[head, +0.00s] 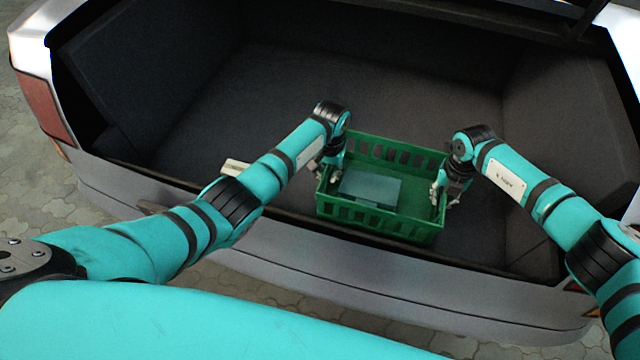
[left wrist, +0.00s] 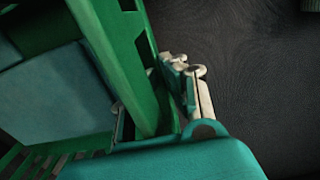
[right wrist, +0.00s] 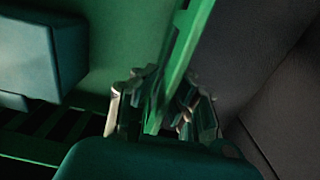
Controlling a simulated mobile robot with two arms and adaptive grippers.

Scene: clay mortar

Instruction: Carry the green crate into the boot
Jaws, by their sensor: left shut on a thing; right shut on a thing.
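The green crate (head: 385,222) is at the front of the car boot (head: 400,95), just inside or over its sill; I cannot tell if it touches the floor. It looks about level and holds a blue-grey box (head: 370,187). My left gripper (head: 333,168) is shut on the crate's left wall, seen close in the left wrist view (left wrist: 140,70). My right gripper (head: 440,190) is shut on the right wall, which stands between its fingers in the right wrist view (right wrist: 180,65).
A small pale item (head: 235,167) lies near the boot sill, left of the crate, beside my left arm. The dark boot floor behind the crate is clear. The bumper (head: 330,270) runs along the front, and the boot's side walls rise left and right.

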